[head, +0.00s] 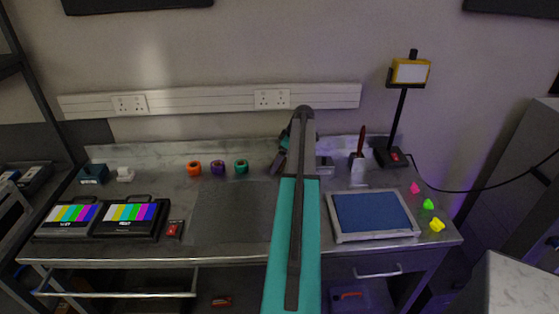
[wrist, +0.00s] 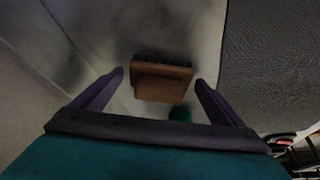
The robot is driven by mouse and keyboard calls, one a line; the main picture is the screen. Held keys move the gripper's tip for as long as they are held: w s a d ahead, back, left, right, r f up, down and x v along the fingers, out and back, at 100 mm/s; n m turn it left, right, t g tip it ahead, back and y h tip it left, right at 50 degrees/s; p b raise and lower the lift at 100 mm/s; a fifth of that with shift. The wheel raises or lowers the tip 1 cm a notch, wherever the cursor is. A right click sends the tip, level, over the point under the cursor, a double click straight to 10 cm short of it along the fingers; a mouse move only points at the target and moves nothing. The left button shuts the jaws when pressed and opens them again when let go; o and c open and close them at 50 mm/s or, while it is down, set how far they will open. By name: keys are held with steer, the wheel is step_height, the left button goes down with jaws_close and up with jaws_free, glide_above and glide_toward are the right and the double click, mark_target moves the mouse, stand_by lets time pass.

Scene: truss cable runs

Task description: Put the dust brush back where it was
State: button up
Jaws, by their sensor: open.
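In the wrist view, a brown wooden block with a row of dark bristles, looking like the dust brush (wrist: 161,82), shows between the fingers of my gripper (wrist: 160,78). The fingers are open, with a gap on each side of it. I cannot tell how far beyond the fingertips it is. In the head view my gripper (head: 281,160) is over the back of the bench, partly behind my arm, and this brush is hidden there. A brown-handled tool (head: 361,142) stands upright at a pale holder (head: 359,175) to the right.
A green ring (head: 241,166) sits left of my arm, beside purple and orange rings. A blue-topped tray (head: 372,212) lies right of my arm, near a lamp (head: 410,72) and several bright small pieces. A dark mat (head: 232,212) lies bare, right of two colour-bar monitors (head: 128,215).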

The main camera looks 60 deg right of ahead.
steer(key=shift+r, duration=0.25)
steer(key=b+v, duration=0.3)
steer(key=v, duration=0.8)
steer(key=shift+s+r, duration=0.3)
steer(key=shift+r, duration=0.05)
stand_by(0.4)
